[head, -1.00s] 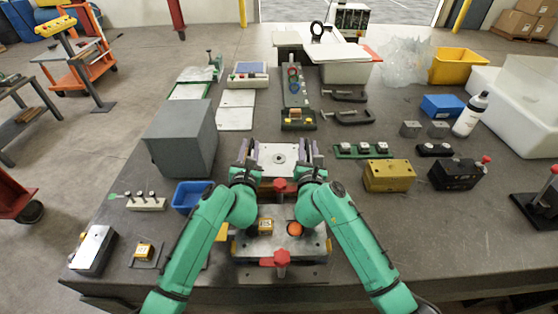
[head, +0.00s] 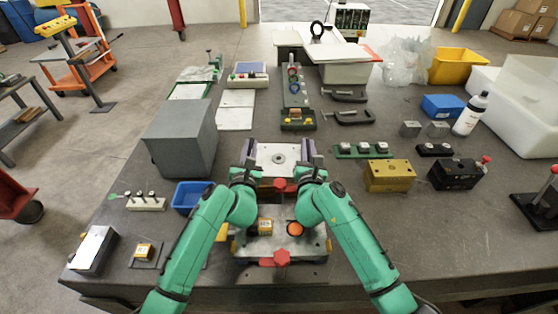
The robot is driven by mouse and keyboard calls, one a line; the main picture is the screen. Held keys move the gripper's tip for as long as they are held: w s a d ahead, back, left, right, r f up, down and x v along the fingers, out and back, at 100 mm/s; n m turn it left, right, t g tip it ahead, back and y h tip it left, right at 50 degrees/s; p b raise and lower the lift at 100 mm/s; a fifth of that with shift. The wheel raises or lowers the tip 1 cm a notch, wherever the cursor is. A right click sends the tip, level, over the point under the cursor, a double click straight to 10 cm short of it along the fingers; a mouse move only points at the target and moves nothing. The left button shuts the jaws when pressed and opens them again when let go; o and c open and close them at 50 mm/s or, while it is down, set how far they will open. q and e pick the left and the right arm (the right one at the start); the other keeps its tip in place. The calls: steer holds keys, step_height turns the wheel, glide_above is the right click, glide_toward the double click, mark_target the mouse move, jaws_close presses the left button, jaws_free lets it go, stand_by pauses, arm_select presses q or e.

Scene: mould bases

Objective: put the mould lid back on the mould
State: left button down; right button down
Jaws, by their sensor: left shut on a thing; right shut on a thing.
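The mould lid (head: 266,152) is a pale metal plate with a round hole in its middle, in the centre of the head view. My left gripper (head: 249,157) is shut on its left side and my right gripper (head: 312,157) is shut on its right side. Purple parts show along both sides of the plate. What lies right under the lid is mostly hidden, so I cannot tell whether it touches anything below. A metal base with red knobs (head: 281,258), likely part of the mould gear, stands nearer to me, partly covered by my forearms.
A grey block (head: 181,138) and a blue bin (head: 190,196) stand to the left. A yellow-brown block (head: 389,175) and a black block with a red knob (head: 455,175) stand to the right. Clamps (head: 348,117) lie behind.

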steer(key=shift+d, duration=0.1)
stand_by(0.6)
